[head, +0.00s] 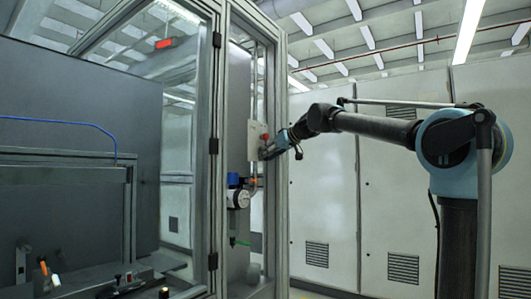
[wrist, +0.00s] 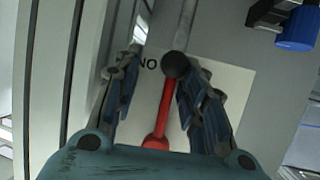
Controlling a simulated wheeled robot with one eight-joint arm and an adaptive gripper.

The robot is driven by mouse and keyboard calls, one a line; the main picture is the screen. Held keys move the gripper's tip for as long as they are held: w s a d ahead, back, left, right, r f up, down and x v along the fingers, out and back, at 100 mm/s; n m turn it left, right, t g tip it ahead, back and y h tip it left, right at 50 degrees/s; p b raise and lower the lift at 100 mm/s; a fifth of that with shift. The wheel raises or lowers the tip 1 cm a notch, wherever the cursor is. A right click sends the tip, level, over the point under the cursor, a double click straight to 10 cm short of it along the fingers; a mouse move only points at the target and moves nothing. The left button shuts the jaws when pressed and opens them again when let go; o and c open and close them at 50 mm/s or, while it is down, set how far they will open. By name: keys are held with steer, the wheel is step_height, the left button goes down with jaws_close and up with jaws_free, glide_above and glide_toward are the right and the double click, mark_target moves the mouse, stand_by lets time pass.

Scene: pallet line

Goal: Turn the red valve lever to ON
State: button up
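The red valve lever (wrist: 167,105) shows in the wrist view with a dark round knob (wrist: 176,65) at its top end and its red base lower down. It sits on a pale plate (wrist: 232,85). Letters reading "NO" in this view, which may be ON upside down, lie just left of the knob. My gripper (wrist: 155,78) is open, with one finger on each side of the lever. The right finger is close to the lever; I cannot tell whether it touches. In the head view my gripper (head: 268,152) is at the pale plate (head: 254,140), and the lever cannot be made out.
A framed glass enclosure (head: 215,150) stands left of the plate. Below the plate is a white gauge unit (head: 238,199) with a blue part (head: 233,179). A blue part (wrist: 297,30) shows at the wrist view's upper right. Grey cabinets (head: 325,190) stand behind my arm.

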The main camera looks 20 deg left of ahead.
steer(key=shift+s+a+r, duration=0.15)
steer(key=shift+a+r, duration=0.1)
stand_by(0.4)
steer(key=shift+s, duration=0.1)
steer(key=v, duration=1.1)
steer(key=shift+d, duration=0.4)
steer(key=shift+s, duration=0.1)
